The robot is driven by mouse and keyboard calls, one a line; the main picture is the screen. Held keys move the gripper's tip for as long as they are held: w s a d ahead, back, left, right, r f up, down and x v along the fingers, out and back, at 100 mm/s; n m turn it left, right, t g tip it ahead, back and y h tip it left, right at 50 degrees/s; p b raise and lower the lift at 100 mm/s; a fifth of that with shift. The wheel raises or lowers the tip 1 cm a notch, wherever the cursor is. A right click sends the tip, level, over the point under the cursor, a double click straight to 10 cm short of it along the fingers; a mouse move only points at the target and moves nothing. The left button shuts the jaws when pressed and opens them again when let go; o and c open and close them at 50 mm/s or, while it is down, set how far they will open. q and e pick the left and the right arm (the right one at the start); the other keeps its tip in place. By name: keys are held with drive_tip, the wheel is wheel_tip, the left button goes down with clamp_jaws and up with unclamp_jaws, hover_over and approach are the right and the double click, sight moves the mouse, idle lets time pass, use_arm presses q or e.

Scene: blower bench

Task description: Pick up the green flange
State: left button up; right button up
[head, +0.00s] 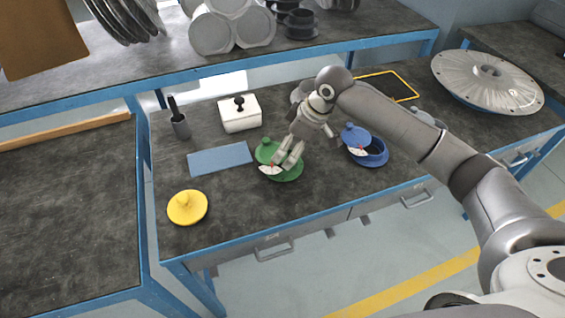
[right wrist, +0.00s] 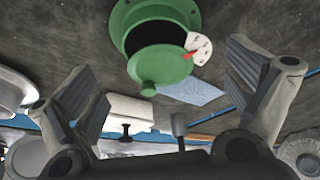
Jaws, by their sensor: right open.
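The green flange (head: 287,175) stands on the bench near its front middle, with a wide round rim. A green disc with a small knob (right wrist: 162,65) sits tilted at its open collar, beside a white dial with a red pointer (right wrist: 198,48). My right gripper (head: 286,157) is right over the green flange in the head view and hides part of it. In the right wrist view its two fingers are spread apart, with the green disc between and beyond them. I cannot tell whether they touch it. My left gripper is not in view.
A blue flange (head: 372,158) stands to the right, and a yellow knobbed disc (head: 187,207) lies at the front left. A shelf (head: 330,45) spans the back.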

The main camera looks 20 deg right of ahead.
sight(284, 158)
drive_tip(key=shift+w+f, duration=0.1)
drive_tip(key=shift+f, duration=0.25)
drive_tip(key=x, duration=0.5)
drive_tip(key=shift+d, duration=0.15)
drive_tip(key=c, duration=0.6)
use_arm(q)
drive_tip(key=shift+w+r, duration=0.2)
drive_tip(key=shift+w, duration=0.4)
use_arm(e)
drive_tip(key=c, duration=0.6)
